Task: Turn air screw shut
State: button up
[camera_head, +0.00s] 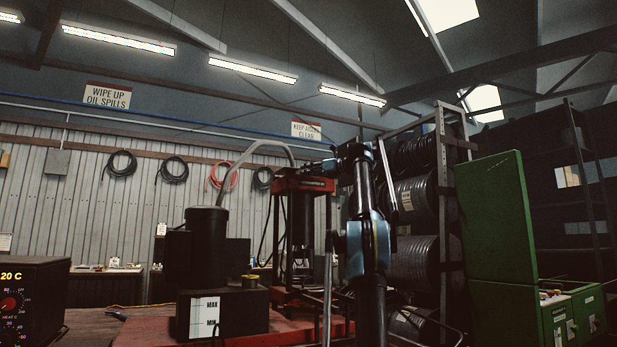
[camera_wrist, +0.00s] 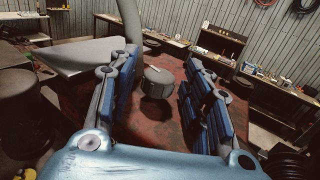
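A round knob (camera_wrist: 159,82), grey with a darker ribbed side, shows between the two fingers in the wrist view. It appears to be the air screw. In the head view a small brass-coloured knob (camera_head: 250,281) sits on top of the black tank (camera_head: 243,310), which seems to be the same thing. My gripper (camera_wrist: 161,62) is open, with its blue-padded fingers apart on either side of the knob in the picture. I see gaps on both sides, and I cannot tell how far the fingertips are from it in depth.
A dark cylinder (camera_head: 207,240) with a grey pipe rises beside the knob. A red press frame (camera_head: 303,185) stands behind on the red bench (camera_head: 150,333). A black heat control box (camera_head: 30,300) is at left. Hose reels (camera_head: 412,205) and a green cabinet (camera_head: 495,220) are at right.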

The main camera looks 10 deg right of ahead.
jog(key=shift+a+m+t+h, duration=0.15)
jog(key=shift+m+t+h, duration=0.55)
jog(key=shift+t+h, duration=0.1)
